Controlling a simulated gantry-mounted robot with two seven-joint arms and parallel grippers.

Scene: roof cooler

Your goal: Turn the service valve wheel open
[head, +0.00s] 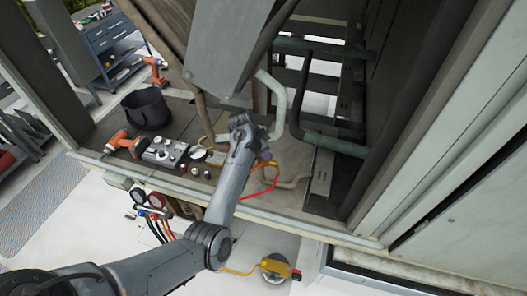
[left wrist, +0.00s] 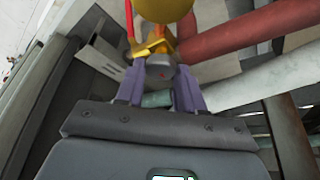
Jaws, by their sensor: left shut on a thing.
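My left gripper (head: 246,132) reaches into the open cabinet, among the pipes. In the head view a yellow-orange piece (head: 268,163) with a red line shows just below the gripper. My right gripper is not in view.
Pale green pipes (head: 279,105) and darker pipes stand close to the gripper. Left on the ledge are a black bucket (head: 146,108), an orange drill (head: 124,143) and a grey box with knobs (head: 165,153). A gauge manifold (head: 150,203) with hoses hangs at the front edge.

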